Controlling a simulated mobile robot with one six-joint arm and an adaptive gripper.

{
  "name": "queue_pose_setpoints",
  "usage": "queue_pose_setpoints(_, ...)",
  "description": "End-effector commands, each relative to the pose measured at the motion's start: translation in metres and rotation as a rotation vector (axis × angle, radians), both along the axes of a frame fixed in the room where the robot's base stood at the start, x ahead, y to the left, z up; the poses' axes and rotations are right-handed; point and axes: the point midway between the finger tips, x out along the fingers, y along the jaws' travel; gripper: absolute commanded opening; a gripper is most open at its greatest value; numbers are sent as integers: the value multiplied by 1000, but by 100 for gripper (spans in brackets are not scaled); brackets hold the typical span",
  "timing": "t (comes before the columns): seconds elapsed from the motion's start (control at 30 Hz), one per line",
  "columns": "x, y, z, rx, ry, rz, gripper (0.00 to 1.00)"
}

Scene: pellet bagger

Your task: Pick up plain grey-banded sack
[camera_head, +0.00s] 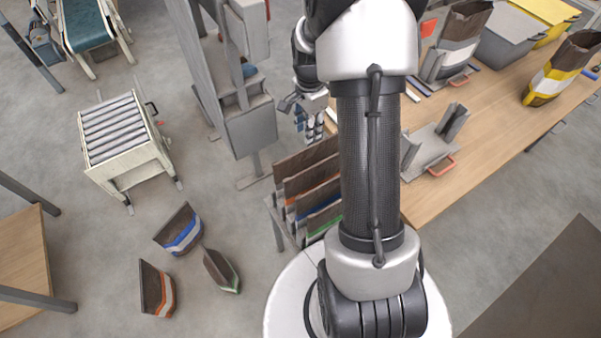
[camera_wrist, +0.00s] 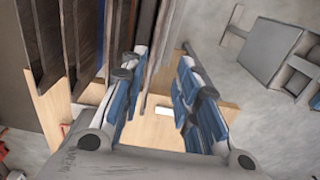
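My gripper (camera_head: 308,122) points down just above and behind the rack of upright brown sacks. In the wrist view its blue-padded fingers (camera_wrist: 165,95) stand apart, open, with nothing clearly clamped. Brown sack sheets (camera_wrist: 150,50) reach toward the gap beside the left finger; I cannot tell whether they touch it. In the head view the rearmost rack sack (camera_head: 306,157) shows no coloured band; its lower part is hidden. Sacks in front of it show orange, blue and green bands. Another brown sack with a pale grey band (camera_head: 459,52) stands in a holder on the bench.
The wooden bench (camera_head: 480,135) at right bears an empty metal holder (camera_head: 432,150), a grey bin (camera_head: 512,40) and a yellow-banded sack (camera_head: 560,70). A grey machine column (camera_head: 225,75) stands close left of my gripper. Several sacks, including a blue-banded one (camera_head: 182,232), lie on the floor.

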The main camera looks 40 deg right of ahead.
Motion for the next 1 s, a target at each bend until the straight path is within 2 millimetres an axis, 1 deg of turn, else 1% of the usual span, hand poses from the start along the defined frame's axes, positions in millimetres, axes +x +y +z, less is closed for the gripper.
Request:
queue_pose_setpoints(0.03, -1, 1, -15, 2, 4, 1, 29)
queue_pose_setpoints(0.1, -2, 1, -31, 2, 5, 2, 29)
queue_pose_setpoints(0.3, -1, 1, -74, 1, 3, 3, 29)
queue_pose_setpoints(0.4, -1, 1, -91, 1, 3, 4, 29)
queue_pose_setpoints(0.5, -1, 1, -101, 1, 2, 4, 29)
queue_pose_setpoints(0.67, -1, 1, -108, 0, 0, 4, 29)
queue_pose_setpoints(0.77, -2, 1, -115, 0, 1, 4, 29)
queue_pose_setpoints(1.0, -7, 1, -152, 1, 2, 4, 29)
